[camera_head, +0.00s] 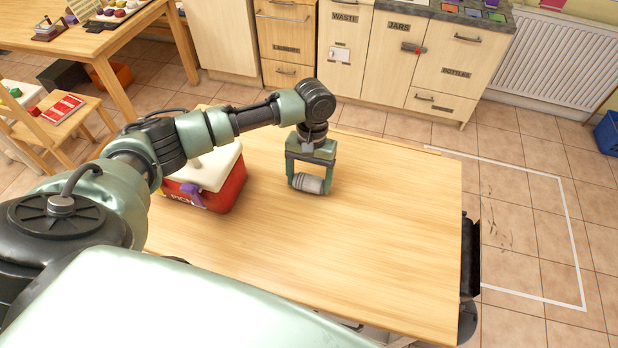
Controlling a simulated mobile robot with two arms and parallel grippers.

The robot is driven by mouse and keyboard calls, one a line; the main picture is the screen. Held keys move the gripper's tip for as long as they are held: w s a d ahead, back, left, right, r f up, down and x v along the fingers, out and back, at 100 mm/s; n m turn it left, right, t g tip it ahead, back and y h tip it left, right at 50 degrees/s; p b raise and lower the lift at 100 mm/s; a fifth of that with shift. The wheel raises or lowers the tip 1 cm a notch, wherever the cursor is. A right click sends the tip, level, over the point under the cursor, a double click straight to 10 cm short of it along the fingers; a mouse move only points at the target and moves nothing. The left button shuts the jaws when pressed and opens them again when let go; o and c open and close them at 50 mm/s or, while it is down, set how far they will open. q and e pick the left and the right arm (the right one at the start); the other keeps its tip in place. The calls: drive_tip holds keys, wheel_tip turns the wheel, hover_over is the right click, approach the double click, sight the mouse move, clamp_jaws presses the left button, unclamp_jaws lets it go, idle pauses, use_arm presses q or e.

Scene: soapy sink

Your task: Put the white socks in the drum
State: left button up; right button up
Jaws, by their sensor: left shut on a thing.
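My left gripper (309,182) points down above the wooden table, right of the red box. It is shut on a small grey, roughly cylindrical thing (309,183), which lies sideways between the fingers. I cannot tell whether this thing is a sock, or whether it touches the table. No clearly white socks and no drum show in this view. My right gripper is not in view.
A red box (232,191) with a white lid stands on the table (390,240), partly behind my left arm. The table's middle and right are clear. Cabinets (370,62) labelled WASTE, JARS and BOTTLES stand beyond. A wooden chair (62,125) is at left.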

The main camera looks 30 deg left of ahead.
use_arm(q)
drive_tip(key=o, duration=1.4)
drive_tip(key=shift+f, duration=0.1)
drive_tip(key=shift+c, duration=0.2)
